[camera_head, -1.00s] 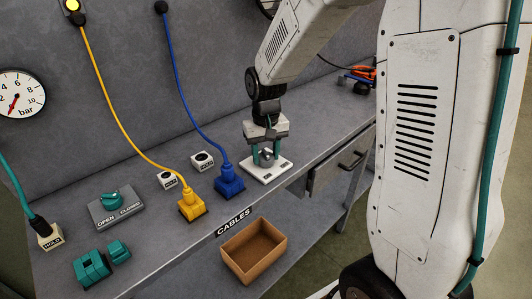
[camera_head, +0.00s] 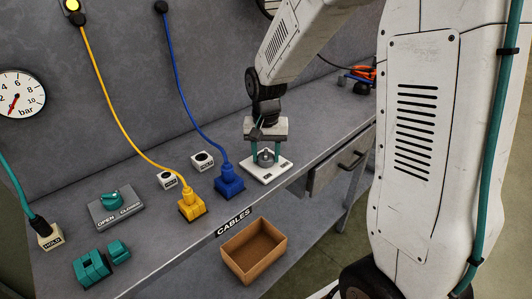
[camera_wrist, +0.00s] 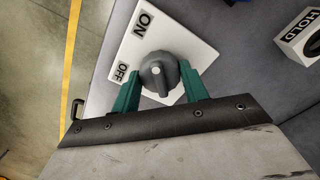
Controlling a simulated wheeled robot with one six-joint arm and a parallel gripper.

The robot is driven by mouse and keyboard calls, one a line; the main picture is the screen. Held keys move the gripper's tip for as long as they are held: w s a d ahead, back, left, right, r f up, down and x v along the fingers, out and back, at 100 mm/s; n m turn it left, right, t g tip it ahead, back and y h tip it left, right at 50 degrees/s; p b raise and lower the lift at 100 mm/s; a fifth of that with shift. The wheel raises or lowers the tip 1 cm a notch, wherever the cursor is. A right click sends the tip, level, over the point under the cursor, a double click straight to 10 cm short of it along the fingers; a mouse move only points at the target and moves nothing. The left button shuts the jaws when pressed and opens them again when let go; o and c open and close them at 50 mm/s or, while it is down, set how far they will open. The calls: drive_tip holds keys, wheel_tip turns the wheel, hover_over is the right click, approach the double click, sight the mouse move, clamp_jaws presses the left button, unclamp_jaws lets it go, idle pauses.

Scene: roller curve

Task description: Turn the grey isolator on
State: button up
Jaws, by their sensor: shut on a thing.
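The grey isolator is a round grey knob (camera_wrist: 159,72) on a white plate (camera_wrist: 190,45) marked ON and OFF. In the head view the plate (camera_head: 284,163) lies on the bench, and the knob (camera_head: 265,158) stands between my fingers. My gripper (camera_wrist: 160,80) has its two teal fingers on opposite sides of the knob, shut on it from above. In the head view my gripper (camera_head: 265,155) is upright over the plate.
A blue plug (camera_head: 229,184) and a yellow plug (camera_head: 191,206) stand left of the plate, beside white HOLD blocks (camera_head: 202,160). A teal valve handle (camera_head: 112,199) is farther left. A brown box (camera_head: 254,251) sits below the bench's front edge.

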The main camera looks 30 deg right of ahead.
sight(266, 153)
drive_tip(key=o, duration=1)
drive_tip(key=shift+r, duration=0.1)
wheel_tip(266, 153, up, 8)
drive_tip(key=shift+f, duration=0.15)
drive_tip(key=s+a+r+n, duration=0.1)
drive_tip(key=s+r+n, duration=0.2)
drive_tip(key=s, duration=1)
drive_tip(key=s+a+r+n+t, duration=0.1)
drive_tip(key=s+r+n, duration=0.2)
drive_tip(key=s, duration=1)
drive_tip(key=shift+r, duration=0.55)
